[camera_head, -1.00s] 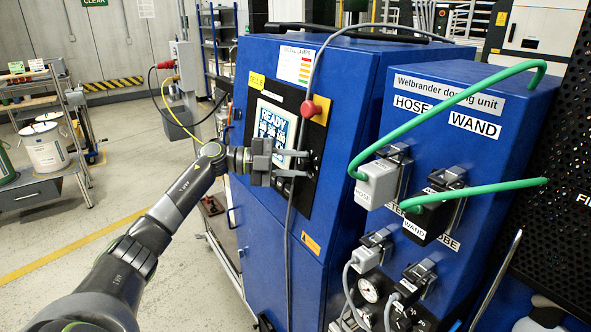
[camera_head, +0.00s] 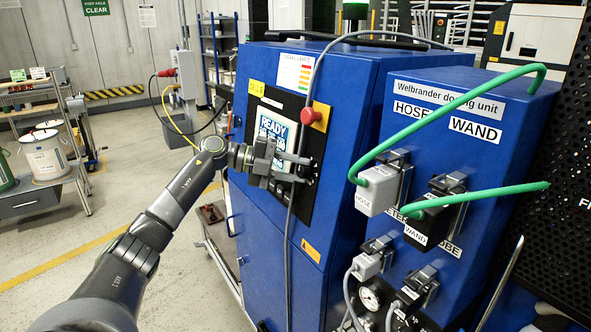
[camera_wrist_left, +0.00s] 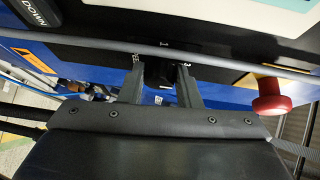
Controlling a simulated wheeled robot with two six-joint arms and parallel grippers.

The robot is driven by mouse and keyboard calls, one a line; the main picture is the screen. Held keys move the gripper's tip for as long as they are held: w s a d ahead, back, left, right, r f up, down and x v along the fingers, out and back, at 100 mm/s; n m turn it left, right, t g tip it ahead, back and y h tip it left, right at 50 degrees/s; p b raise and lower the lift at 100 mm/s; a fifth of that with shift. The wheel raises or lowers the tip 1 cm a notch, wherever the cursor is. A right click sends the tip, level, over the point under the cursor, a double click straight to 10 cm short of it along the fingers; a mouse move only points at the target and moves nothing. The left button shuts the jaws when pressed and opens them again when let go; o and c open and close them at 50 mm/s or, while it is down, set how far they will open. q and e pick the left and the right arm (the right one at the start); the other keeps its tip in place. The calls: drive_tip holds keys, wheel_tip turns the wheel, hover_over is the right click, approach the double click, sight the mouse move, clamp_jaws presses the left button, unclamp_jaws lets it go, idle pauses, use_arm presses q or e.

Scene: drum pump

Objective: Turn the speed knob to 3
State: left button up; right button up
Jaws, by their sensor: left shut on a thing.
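The blue machine (camera_head: 265,235) has a black control panel with a lit screen reading READY (camera_head: 275,129). My left gripper (camera_head: 308,170) reaches the panel just below and right of the screen. It is shut on the small dark speed knob, which the fingers mostly hide in the head view. In the left wrist view my left gripper's fingertips (camera_wrist_left: 163,76) meet the panel on either side of the dark speed knob (camera_wrist_left: 178,74). The number the knob points to cannot be read. My right gripper is in neither view.
A red stop button (camera_head: 311,113) sits above the gripper and shows in the left wrist view (camera_wrist_left: 271,97). A grey cable (camera_head: 291,225) hangs across the panel close to the fingers. Green hoses (camera_head: 460,98) join connectors at the right.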

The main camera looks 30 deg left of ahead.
use_arm(q)
drive_tip(key=o, duration=1)
drive_tip(key=shift+c, duration=0.2)
drive_tip(key=shift+s+a+b, duration=0.3)
drive_tip(key=shift+a, duration=0.2)
drive_tip(key=b+v, duration=0.4)
drive_tip(key=v, duration=1.2)
drive_tip(key=shift+b, duration=0.4)
drive_tip(key=shift+a, duration=0.15)
